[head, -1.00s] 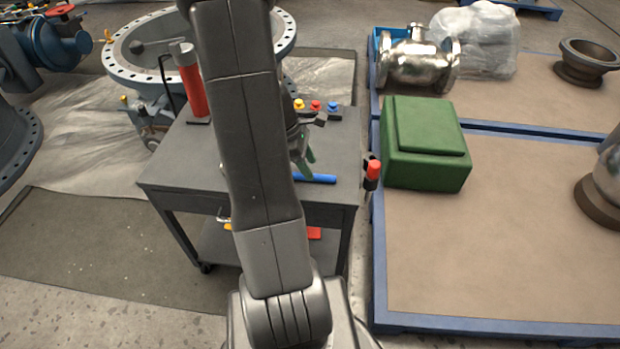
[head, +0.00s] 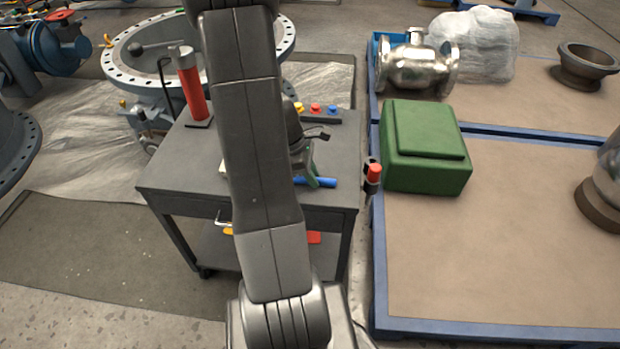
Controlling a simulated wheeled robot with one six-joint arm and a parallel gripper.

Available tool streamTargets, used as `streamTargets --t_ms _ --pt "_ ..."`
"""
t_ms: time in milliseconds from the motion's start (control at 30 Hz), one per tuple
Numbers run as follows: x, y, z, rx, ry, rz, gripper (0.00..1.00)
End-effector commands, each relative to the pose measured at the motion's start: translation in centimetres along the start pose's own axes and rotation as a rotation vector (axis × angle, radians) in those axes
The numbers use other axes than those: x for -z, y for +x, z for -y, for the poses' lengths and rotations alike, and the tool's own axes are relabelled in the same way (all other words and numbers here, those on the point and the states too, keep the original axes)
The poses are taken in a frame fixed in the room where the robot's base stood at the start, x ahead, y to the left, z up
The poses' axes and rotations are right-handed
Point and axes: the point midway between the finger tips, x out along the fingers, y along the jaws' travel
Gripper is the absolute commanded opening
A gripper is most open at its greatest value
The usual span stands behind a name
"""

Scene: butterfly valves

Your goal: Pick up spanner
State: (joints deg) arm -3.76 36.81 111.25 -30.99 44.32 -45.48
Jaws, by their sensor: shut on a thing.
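The spanner (head: 326,183) shows as a blue bar near the front right edge of the grey cart top (head: 180,178). Its left part is hidden behind my arm. My gripper (head: 312,181) has its green fingers down at the blue bar and is shut on it. The spanner lies at about the height of the cart top; I cannot tell whether it touches the surface. Most of the gripper is hidden behind my arm.
A red cylinder (head: 191,88) stands at the cart's back left. A strip with yellow, red and blue buttons (head: 316,108) is at the back. A red-topped device (head: 373,174) is at the right edge. A green box (head: 425,150) stands right on a blue-edged pallet (head: 480,326).

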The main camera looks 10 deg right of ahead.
Motion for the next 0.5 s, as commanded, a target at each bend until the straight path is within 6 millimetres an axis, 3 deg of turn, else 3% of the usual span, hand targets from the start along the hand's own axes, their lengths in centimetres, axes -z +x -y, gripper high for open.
streamTargets --t_ms 167,500 --pt "-0.5 -1.4 -0.1 -0.003 0.002 0.000 0.00" --pt "-3.1 -7.5 -0.1 -0.004 0.002 -0.001 0.00"
